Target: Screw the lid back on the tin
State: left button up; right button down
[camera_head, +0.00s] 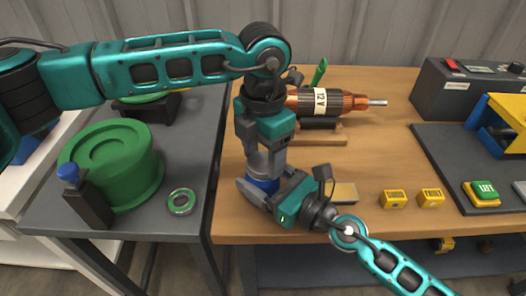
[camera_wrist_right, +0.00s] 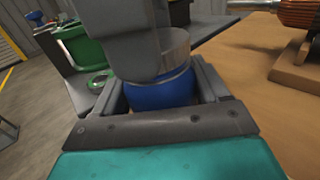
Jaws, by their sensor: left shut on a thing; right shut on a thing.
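The tin (camera_head: 263,186) is blue and stands upright near the table's left front edge; it also shows in the right wrist view (camera_wrist_right: 160,92). The lid (camera_wrist_right: 176,52) is a silver-grey cylinder directly on top of the blue body, lined up with it. I cannot tell how far it is threaded on. My left gripper (camera_head: 265,158) points straight down from above and is shut on the lid, hiding part of it. My right gripper (camera_head: 262,192) comes in low from the right and is shut around the tin's blue body, one finger on each side.
A copper-wound rotor (camera_head: 325,101) rests on a wooden stand behind the grippers. Yellow blocks (camera_head: 394,199) and a tan block (camera_head: 344,193) lie to the right. A green round container (camera_head: 112,165) and a ring (camera_head: 181,202) are on the dark left table, across a gap.

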pick_arm(q)
jog(key=m, duration=0.5)
jog(key=shift+m, duration=0.4)
jog(key=m, duration=0.3)
jog(key=shift+m, duration=0.3)
jog(key=m, duration=0.3)
jog(key=shift+m, duration=0.3)
jog(key=m, duration=0.3)
jog(key=shift+m, duration=0.4)
jog(key=m, duration=1)
jog(key=shift+m, duration=0.3)
jog(key=m, duration=0.3)
jog(key=shift+m, duration=0.4)
jog(key=o, duration=1.2)
jog(key=shift+f, duration=0.1)
